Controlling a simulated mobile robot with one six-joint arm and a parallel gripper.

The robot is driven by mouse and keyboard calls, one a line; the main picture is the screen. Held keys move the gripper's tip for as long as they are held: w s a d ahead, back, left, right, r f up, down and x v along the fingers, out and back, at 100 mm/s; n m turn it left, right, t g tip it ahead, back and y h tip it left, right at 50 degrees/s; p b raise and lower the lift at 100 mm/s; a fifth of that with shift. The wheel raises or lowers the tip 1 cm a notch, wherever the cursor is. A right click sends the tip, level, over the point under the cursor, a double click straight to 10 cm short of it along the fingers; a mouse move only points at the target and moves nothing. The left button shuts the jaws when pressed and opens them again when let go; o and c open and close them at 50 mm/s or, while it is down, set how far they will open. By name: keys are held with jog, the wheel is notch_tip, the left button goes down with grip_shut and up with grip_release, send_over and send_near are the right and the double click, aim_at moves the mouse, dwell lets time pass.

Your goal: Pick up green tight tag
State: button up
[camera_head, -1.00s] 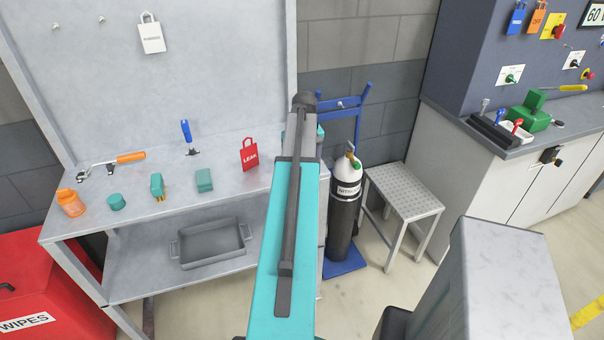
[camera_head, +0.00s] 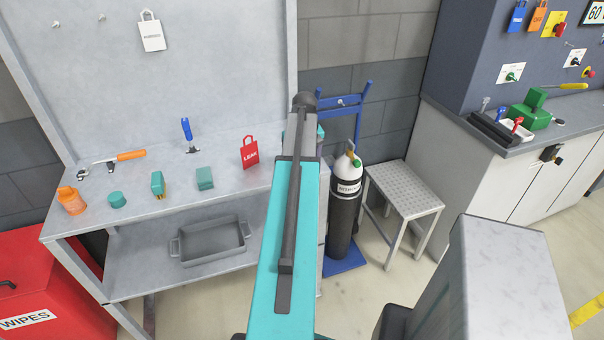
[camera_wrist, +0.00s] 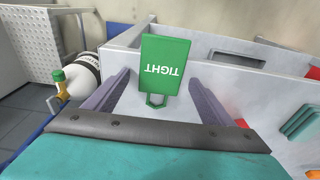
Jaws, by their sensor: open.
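The green tag marked TIGHT (camera_wrist: 166,66) shows in the wrist view, with its text upside down and its loop toward me. My gripper (camera_wrist: 158,90) is open, with one finger on each side of the tag and gaps between them. I cannot tell how far the tag is below or ahead of the fingertips. In the head view the green tag and my gripper are hidden behind my turquoise arm.
A gas cylinder (camera_head: 344,205) stands right of the bench, beside a perforated metal stand (camera_head: 405,185). A grey tray (camera_head: 211,243) sits on the lower shelf.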

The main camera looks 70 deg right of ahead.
jog(key=c, duration=1.1)
jog(key=shift+c, duration=0.2)
jog(key=shift+r, duration=0.15)
jog(key=shift+r+b, duration=0.9)
jog(key=shift+r, duration=0.75)
jog(key=shift+s+a, duration=0.5)
jog(key=shift+a, duration=0.2)
jog(key=s+a+r+b, duration=0.1)
jog(key=s+a+b, duration=0.3)
jog(key=s+a, duration=0.4)
jog(key=a, duration=0.3)
jog(key=shift+s+a+r, duration=0.15)
jog(key=shift+s+r, duration=0.05)
jog(key=shift+s, duration=0.2)
